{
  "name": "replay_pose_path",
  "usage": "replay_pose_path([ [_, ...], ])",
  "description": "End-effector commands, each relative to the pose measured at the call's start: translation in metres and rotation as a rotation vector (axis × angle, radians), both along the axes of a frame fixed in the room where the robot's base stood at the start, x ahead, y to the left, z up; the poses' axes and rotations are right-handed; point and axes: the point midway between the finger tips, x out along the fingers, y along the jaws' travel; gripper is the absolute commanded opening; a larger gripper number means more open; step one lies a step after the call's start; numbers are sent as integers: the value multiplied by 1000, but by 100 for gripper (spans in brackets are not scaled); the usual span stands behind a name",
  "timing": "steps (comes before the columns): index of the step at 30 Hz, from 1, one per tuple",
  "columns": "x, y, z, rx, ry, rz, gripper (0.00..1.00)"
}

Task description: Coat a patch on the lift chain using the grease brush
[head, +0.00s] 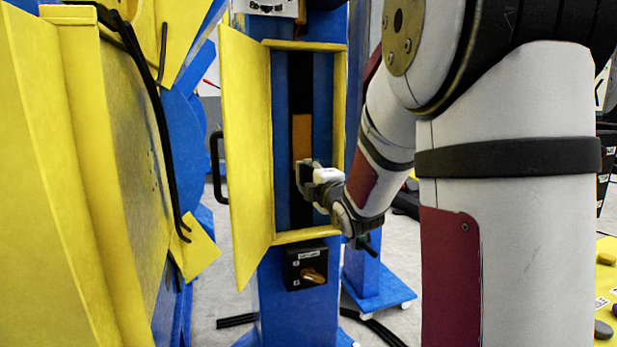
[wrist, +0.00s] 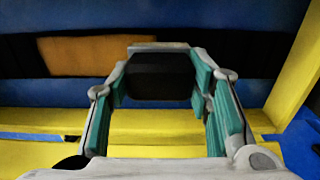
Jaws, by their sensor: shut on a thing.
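The lift chain (head: 301,85) is a black vertical strip inside the open recess of a blue column. An orange-brown patch (head: 302,137) covers part of it. In the wrist view the chain (wrist: 18,58) runs sideways as a dark band, with the orange patch (wrist: 85,56) left of my fingers. My gripper (head: 308,178) is at the recess, near the patch's lower end. In the wrist view my gripper (wrist: 165,90) is shut on a dark block (wrist: 160,76), apparently the grease brush. Its bristles are hidden, and I cannot tell whether it touches the chain.
A yellow door (head: 246,150) with a black handle stands open left of the recess. A yellow frame (head: 338,130) edges the recess. Below is a black box with a brass-coloured knob (head: 313,276). A large yellow structure (head: 90,190) fills the left.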

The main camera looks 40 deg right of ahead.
Motion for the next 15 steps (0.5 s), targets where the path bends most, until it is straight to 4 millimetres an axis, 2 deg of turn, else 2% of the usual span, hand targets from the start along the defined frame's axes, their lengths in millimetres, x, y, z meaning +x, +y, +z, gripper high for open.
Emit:
replay_pose_path([
  [15,-43,12,2,-1,-5,-1,24],
])
